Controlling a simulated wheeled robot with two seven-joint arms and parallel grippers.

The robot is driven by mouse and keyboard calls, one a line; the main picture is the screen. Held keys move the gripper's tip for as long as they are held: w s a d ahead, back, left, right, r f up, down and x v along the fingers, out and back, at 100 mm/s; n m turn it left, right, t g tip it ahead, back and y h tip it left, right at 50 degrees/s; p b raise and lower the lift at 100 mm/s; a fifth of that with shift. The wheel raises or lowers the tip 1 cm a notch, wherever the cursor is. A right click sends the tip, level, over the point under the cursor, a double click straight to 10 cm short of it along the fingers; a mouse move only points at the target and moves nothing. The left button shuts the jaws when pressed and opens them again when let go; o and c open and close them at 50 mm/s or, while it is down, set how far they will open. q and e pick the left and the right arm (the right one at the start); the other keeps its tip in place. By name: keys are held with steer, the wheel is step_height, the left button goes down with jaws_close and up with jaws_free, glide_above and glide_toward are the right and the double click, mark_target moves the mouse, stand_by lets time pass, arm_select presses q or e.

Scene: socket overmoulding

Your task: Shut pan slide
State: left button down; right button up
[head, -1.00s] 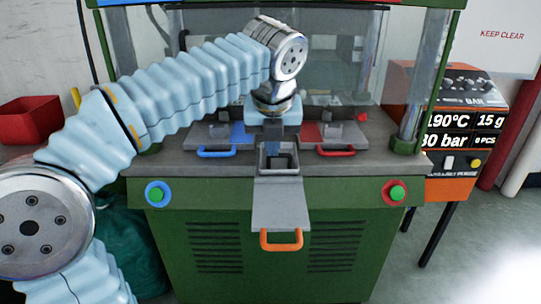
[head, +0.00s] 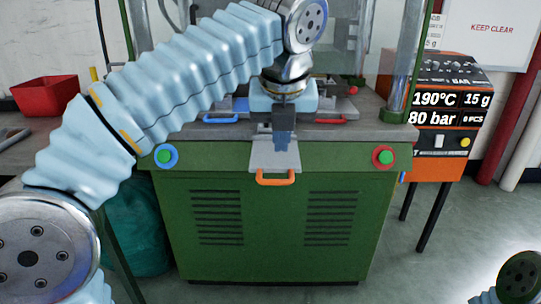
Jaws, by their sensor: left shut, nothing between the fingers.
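The pan slide is a grey plate (head: 277,156) with an orange handle (head: 275,179) at its front. It sticks out a short way from the front of the green machine (head: 270,220), between the two green buttons. My left gripper (head: 281,143) points down over the slide, its fingers shut with nothing between them. I cannot tell whether the fingertips touch the plate. The gripper body hides the rear part of the slide. Only a bit of my right arm shows at the lower right corner; its gripper is out of view.
A blue handle (head: 221,119) and a red handle (head: 330,121) sit on the machine's top, either side of my left gripper. An orange control box (head: 445,115) stands at right. A red bin (head: 45,94) is at left. The floor before the machine is clear.

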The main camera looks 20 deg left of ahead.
mark_target(280, 164)
arm_select(q)
steer(key=b+x, duration=0.2)
steer(key=x, duration=0.6)
arm_select(e)
steer(key=f, duration=0.1)
steer(key=d+f, duration=0.1)
steer(key=shift+w+f, duration=0.2)
steer(key=shift+f, duration=0.2)
steer(key=shift+r, duration=0.1)
